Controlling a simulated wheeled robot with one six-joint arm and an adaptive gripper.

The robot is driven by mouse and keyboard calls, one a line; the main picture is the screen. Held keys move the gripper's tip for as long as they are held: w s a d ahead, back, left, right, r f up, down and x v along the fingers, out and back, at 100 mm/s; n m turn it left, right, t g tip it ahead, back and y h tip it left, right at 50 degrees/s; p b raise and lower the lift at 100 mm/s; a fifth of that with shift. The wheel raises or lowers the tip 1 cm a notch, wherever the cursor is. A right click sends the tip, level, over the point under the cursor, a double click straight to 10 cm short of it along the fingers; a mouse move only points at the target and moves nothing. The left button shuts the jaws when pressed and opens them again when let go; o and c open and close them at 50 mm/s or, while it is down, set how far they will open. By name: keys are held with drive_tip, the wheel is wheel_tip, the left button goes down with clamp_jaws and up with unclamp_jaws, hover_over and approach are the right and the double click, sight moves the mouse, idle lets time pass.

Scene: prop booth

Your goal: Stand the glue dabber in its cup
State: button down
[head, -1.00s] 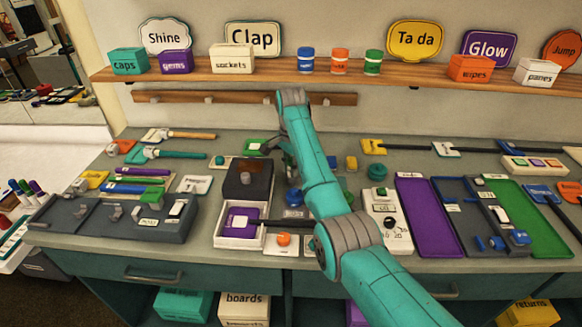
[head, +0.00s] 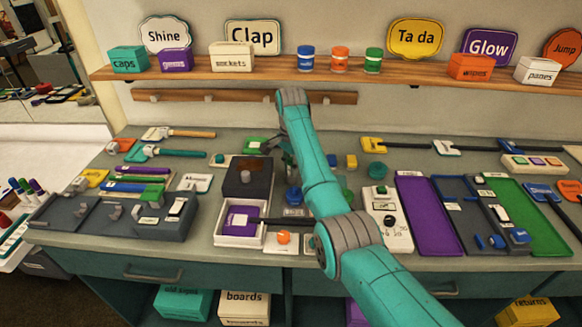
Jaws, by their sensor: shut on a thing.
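A round blue piece (head: 294,196) stands just in front of the gripper, partly beside my arm.
A dark brown block (head: 247,178) and a white tray with a purple piece (head: 226,238) lie left of my arm. A white control box (head: 388,228) and a purple tray (head: 428,217) lie to the right. A shelf (head: 200,74) crosses the back wall.

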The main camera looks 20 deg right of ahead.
drive_tip(key=c, duration=0.9)
unclamp_jaws()
drive_tip(key=shift+o, duration=0.3)
drive_tip(key=shift+o, duration=0.6)
